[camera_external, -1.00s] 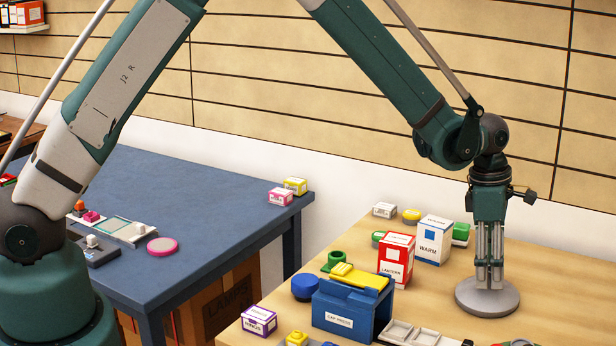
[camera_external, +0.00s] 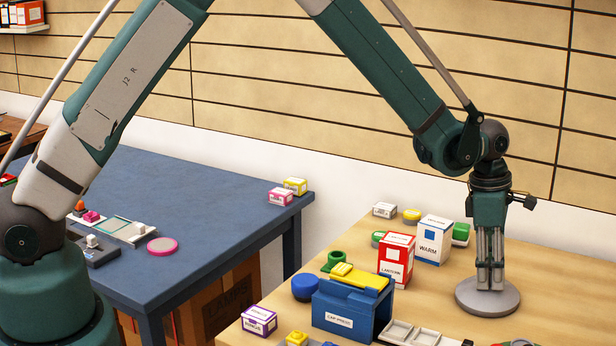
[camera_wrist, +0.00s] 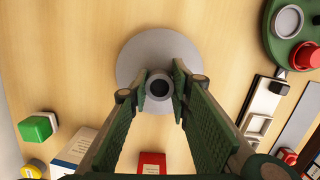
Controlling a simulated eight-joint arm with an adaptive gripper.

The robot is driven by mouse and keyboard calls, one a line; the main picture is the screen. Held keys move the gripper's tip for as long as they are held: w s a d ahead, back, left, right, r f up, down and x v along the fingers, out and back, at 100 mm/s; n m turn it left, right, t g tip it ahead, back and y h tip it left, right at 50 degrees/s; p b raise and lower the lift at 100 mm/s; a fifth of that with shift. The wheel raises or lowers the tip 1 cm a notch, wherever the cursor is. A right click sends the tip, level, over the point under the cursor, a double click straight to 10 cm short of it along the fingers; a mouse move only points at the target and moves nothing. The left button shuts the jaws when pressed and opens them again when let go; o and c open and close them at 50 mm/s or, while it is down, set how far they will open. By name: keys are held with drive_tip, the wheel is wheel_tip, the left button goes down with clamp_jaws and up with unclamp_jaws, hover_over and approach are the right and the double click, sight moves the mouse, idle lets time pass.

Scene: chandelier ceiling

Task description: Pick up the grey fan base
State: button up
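The grey fan base (camera_external: 471,302) is a flat round disc lying on the light wooden table. Its short upright post has a dark hollow top, seen from above in the wrist view (camera_wrist: 160,87), with the grey disc (camera_wrist: 132,58) around it. My gripper (camera_external: 490,285) points straight down over the middle of the disc. In the wrist view, the two green finger pads of my gripper (camera_wrist: 161,88) flank the post closely on both sides and appear to press on it. The fingers hide most of the post in the external view.
A blue cap press (camera_external: 340,318) and pale trays (camera_external: 412,333) stand left of the base. A red lantern box (camera_external: 396,255) and a white box (camera_external: 433,240) stand behind left. A round green tray (camera_wrist: 283,50) lies nearby. The table right of the base is clear.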

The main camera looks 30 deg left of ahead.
clamp_jaws()
drive_tip(key=shift+r, duration=0.1)
drive_tip(key=shift+r+p, duration=0.35)
drive_tip(key=shift+r, duration=4.55)
